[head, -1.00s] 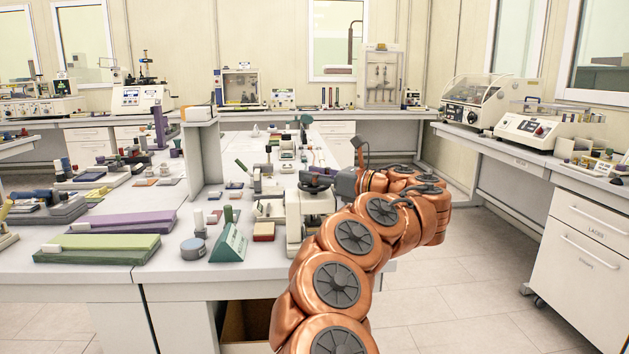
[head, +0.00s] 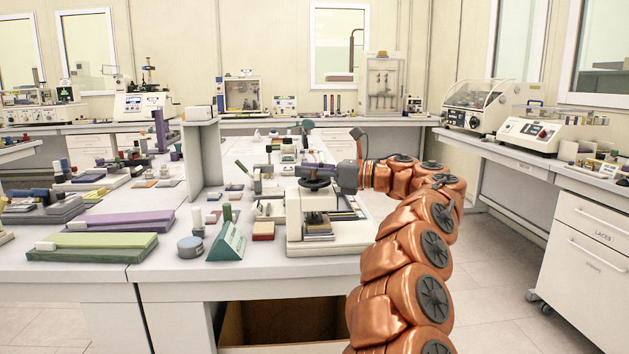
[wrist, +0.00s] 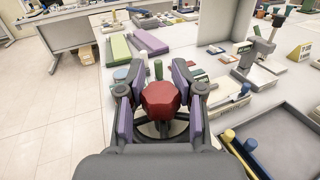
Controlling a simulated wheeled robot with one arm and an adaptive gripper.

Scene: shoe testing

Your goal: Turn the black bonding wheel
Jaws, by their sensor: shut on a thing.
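The black bonding wheel (head: 314,184) sits on top of a white bench press (head: 300,212) near the front right of the table. In the wrist view the wheel's dark rim and spokes (wrist: 178,128) show below a red faceted hub (wrist: 161,98). My gripper (head: 328,172) is at the wheel from the right. In the wrist view its purple-padded fingers (wrist: 160,95) stand on both sides of the red hub, shut on it. The exact contact is partly hidden by the fingers.
A green wedge block (head: 227,242), a grey round tin (head: 190,247) and a green-topped pad (head: 95,246) lie left of the press. A white divider (head: 203,155) stands behind.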

